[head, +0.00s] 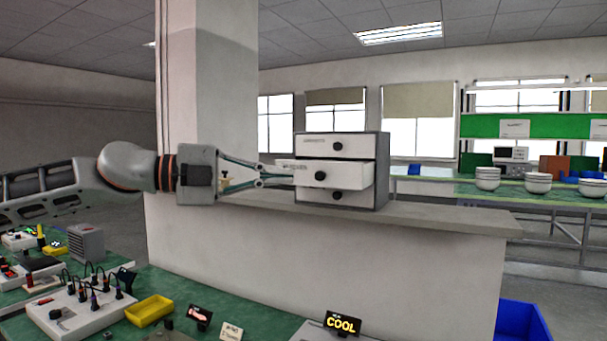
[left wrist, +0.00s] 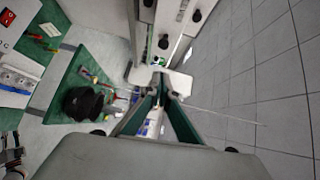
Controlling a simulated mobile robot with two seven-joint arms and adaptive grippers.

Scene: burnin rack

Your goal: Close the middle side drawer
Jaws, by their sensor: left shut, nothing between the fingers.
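A small grey cabinet (head: 382,172) with three white drawers stands on a ledge in the head view. Its middle drawer (head: 345,174) sticks out, with a dark round knob on its front. The top drawer (head: 350,146) and the bottom drawer (head: 352,198) look pushed in. My left gripper (head: 287,174) is shut and empty, its fingertips at the left edge of the middle drawer's front; I cannot tell whether they touch. In the left wrist view the shut fingertips (left wrist: 162,82) are close to white drawer panels with dark knobs. My right gripper is not in view.
The cabinet stands on a light ledge (head: 440,218) beside a thick pillar (head: 225,80). Below is a green bench with a white device (head: 80,310), a yellow tray (head: 149,310) and a COOL sign (head: 342,324). A blue bin (head: 522,322) is at lower right.

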